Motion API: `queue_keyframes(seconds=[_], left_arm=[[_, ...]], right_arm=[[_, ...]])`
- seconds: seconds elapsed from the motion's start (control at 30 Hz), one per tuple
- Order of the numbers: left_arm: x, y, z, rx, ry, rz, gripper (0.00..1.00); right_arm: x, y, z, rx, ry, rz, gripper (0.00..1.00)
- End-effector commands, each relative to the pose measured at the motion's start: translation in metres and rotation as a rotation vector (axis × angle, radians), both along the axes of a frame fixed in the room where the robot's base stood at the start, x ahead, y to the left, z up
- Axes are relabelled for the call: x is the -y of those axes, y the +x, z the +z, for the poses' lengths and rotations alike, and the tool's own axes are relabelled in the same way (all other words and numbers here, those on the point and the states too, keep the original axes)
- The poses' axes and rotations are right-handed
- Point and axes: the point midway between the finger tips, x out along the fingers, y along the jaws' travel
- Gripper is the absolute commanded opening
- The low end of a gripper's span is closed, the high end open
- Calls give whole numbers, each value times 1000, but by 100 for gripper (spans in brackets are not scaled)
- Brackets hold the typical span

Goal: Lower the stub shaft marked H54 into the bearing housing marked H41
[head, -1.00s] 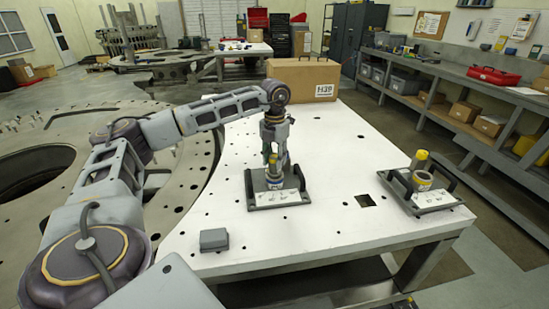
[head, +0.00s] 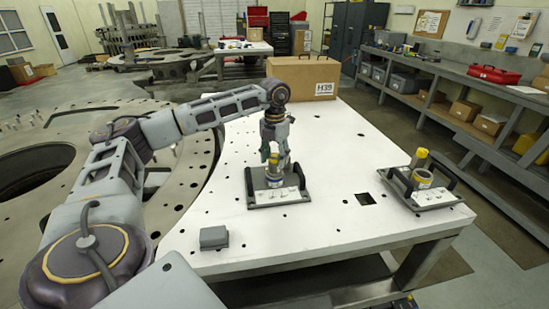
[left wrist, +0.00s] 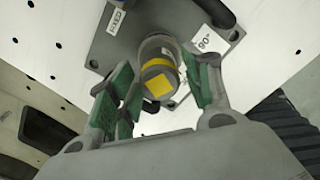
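I cannot read an H54 or H41 mark. My right gripper is out of view.
A cardboard box marked H39 (head: 290,70) stands at the back of the white table (head: 335,150). A small grey box (head: 214,238) lies near the front left edge. A square hole (head: 366,198) is between the two plates. A large ring plate (head: 185,165) adjoins the left.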

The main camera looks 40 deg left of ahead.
Motion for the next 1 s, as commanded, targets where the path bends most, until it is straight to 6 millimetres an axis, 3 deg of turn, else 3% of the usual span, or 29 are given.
queue_keyframes(seconds=[0.57,1.0], left_arm=[[0,0,7,-1,0,0,59],[1,1,63,1,-1,-1,59]], right_arm=[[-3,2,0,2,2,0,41],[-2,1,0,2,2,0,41]])
